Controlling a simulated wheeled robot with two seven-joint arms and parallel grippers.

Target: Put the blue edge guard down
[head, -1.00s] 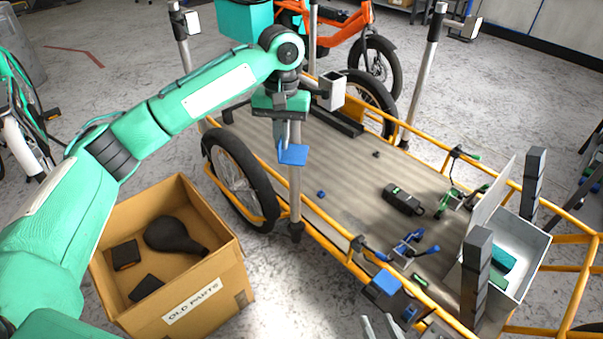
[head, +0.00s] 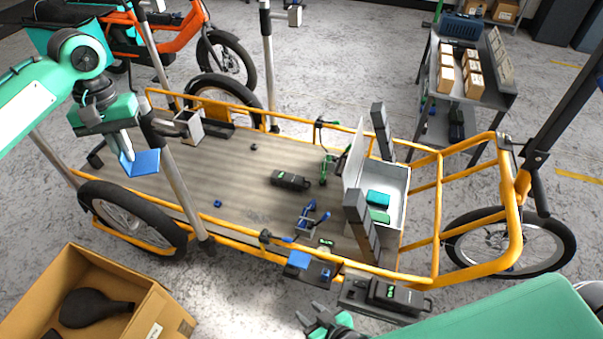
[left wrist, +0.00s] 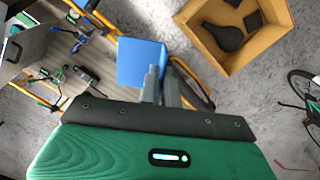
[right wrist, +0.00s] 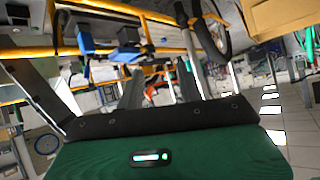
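The blue edge guard (head: 140,163) hangs from my left gripper (head: 124,150) at the left of the head view, above the rear end of the cargo bed. In the left wrist view the guard (left wrist: 142,62) sits at the tips of the left fingers (left wrist: 160,85), which are close together on it. A second blue piece (head: 299,260) is on the near bed rail. My right gripper (head: 325,322) is at the bottom of the head view, outside the near rail. In the right wrist view its fingers (right wrist: 150,88) stand apart with nothing seen between them.
The wooden bed (head: 240,190) holds a black device (head: 290,180), blue and green clamps and a white box (head: 392,205). Upright posts (head: 180,185) rise near the left gripper. A cardboard box (head: 165,312) with old parts stands on the floor at lower left.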

